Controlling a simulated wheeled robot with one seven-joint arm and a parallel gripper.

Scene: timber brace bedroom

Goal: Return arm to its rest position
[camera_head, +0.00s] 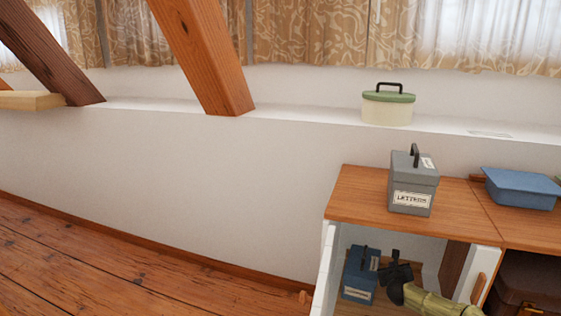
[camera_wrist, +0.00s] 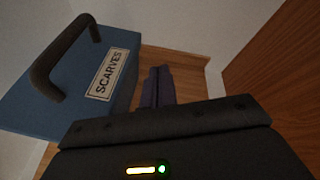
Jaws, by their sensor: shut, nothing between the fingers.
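My gripper (camera_head: 399,264) is inside the open cabinet, and my arm comes in from the lower right. In the wrist view its fingers (camera_wrist: 158,85) are together with nothing between them. A blue box (camera_head: 360,276) with a dark handle stands inside the cabinet just left of my gripper. In the wrist view the same blue box (camera_wrist: 122,97) shows a label reading "SCARVES". My fingers are beside the box, not around its handle. Whether gripper and box touch cannot be told.
The cabinet top (camera_head: 360,188) bears a grey "LETTERS" box (camera_head: 413,183) and a blue container (camera_head: 521,187). An open door (camera_head: 325,270) stands left of the opening. A green-lidded tin (camera_head: 388,104) sits on the ledge. A brown case (camera_head: 527,285) is at right. Floor at left is clear.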

